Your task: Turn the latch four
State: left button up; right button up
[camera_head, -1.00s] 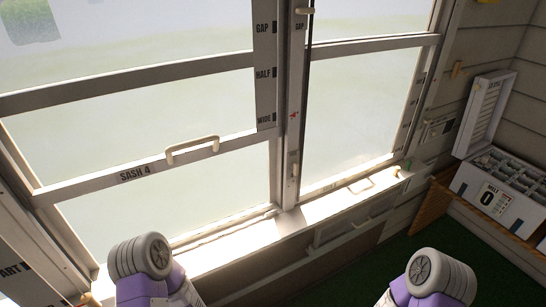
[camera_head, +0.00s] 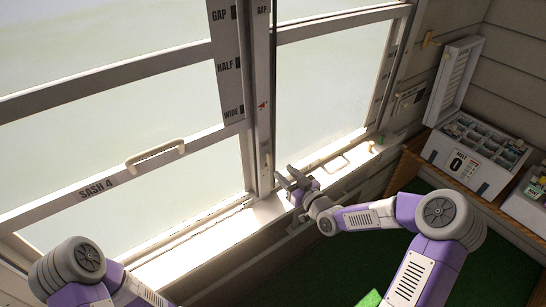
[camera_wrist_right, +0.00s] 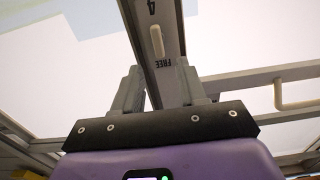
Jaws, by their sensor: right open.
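Latch four (camera_wrist_right: 157,42) is a small cream lever on the window post, between a black "4" and an upside-down "FREE" label in the right wrist view. It lies roughly along the post's length. In the head view the latch (camera_head: 268,162) is small on the centre post. My right gripper (camera_head: 288,178) is in front of the lower post, just below and right of the latch. In the right wrist view its two grey fingers (camera_wrist_right: 157,82) are spread and empty, apart from the latch. My left arm shows at the lower left, its gripper out of frame.
The Sash 4 window (camera_head: 97,188) has a cream handle (camera_head: 155,153) left of the post. The sunlit sill (camera_head: 215,238) runs below. A sorting box (camera_head: 468,160) stands on a wooden shelf at right.

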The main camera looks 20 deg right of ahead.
aim_at(271, 158)
jog(key=x, duration=0.7)
jog(key=shift+w+r+p, duration=0.25)
jog(key=shift+r+p, duration=0.05)
jog(key=shift+c, duration=0.3)
grip_shut()
